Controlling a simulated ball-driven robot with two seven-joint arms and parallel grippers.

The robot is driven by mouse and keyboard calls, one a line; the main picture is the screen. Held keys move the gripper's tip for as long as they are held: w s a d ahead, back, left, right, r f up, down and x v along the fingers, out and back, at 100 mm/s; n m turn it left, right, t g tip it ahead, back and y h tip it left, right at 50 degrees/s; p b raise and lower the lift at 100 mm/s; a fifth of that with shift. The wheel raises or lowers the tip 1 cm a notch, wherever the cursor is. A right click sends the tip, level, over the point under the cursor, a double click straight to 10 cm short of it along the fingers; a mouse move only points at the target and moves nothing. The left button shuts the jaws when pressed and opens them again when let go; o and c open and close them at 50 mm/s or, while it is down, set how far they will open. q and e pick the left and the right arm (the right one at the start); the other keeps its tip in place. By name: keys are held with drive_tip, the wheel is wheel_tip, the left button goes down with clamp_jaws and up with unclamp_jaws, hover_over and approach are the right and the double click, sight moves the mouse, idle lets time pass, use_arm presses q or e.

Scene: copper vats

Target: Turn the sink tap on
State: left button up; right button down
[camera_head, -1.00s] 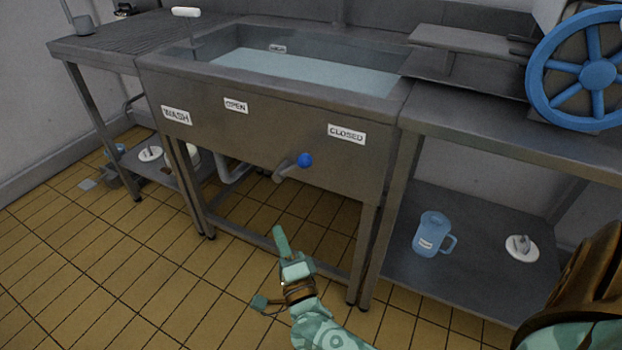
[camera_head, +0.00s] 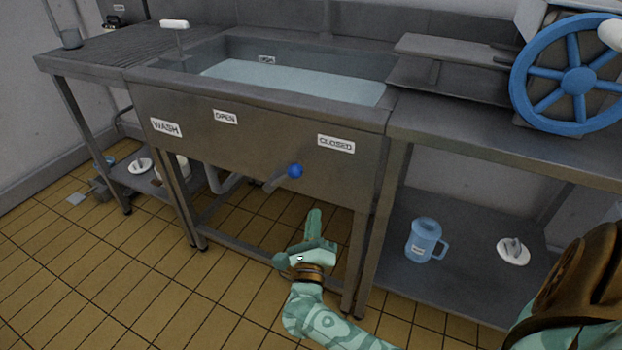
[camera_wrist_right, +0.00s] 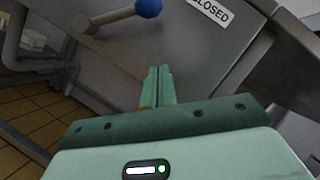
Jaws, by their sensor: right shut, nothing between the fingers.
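The steel sink (camera_head: 250,125) holds water, and its front carries the labels WASH, OPEN (camera_head: 226,117) and CLOSED (camera_head: 336,144). A lever with a blue ball knob (camera_head: 295,171) sticks out low on the front, between those two labels and below them. The knob also shows at the top of the right wrist view (camera_wrist_right: 148,7), beside the CLOSED label. My right gripper (camera_head: 314,214) is shut and empty, below and slightly right of the knob, apart from it. In the right wrist view its fingers (camera_wrist_right: 157,72) point up toward the sink front. My left gripper is out of view.
A white-handled stopper or tool (camera_head: 174,24) stands at the sink's back left. A blue handwheel (camera_head: 573,80) is on the right counter. A blue jug (camera_head: 424,240) and a white disc with a handle (camera_head: 513,251) sit on the lower shelf (camera_head: 465,275).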

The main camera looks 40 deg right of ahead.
sight(286, 176)
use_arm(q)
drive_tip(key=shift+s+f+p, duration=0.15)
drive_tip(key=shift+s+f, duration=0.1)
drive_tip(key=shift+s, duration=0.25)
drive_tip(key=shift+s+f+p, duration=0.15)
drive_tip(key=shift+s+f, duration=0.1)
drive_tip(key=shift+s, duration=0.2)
use_arm(e)
drive_tip(key=w+d+r, duration=0.2)
drive_tip(key=w+r, duration=0.2)
drive_tip(key=w, duration=0.2)
drive_tip(key=shift+d+r, duration=0.2)
drive_tip(key=shift+r, duration=0.05)
drive_tip(key=shift+r, duration=0.1)
